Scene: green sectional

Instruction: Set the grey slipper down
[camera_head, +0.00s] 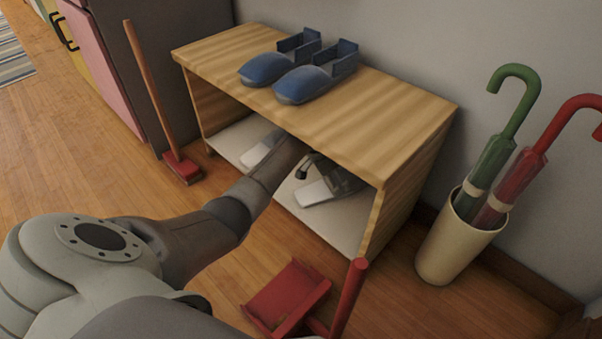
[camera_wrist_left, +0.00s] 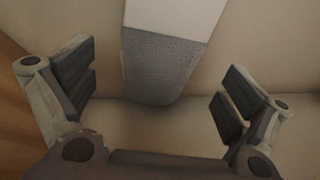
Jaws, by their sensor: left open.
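In the wrist view a slipper (camera_wrist_left: 160,62) with a grey textured part and a pale part lies on the shelf floor, between and beyond the fingers of my left gripper (camera_wrist_left: 165,95). The gripper is open, with a clear gap on both sides of the slipper. In the head view my left arm reaches into the low wooden shelf unit (camera_head: 415,130), and the gripper (camera_head: 328,172) is under its top board. A pale grey slipper (camera_head: 318,192) lies on the lower board beside the gripper, partly hidden by it. Another pale slipper (camera_head: 262,150) lies left of my arm. My right gripper is out of view.
Two blue slippers (camera_head: 302,82) stand on the unit's top. A red dustpan (camera_head: 287,297) lies on the floor in front. A broom (camera_head: 182,168) stands at the left. An umbrella holder (camera_head: 455,245) with a green and a red umbrella stands at the right.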

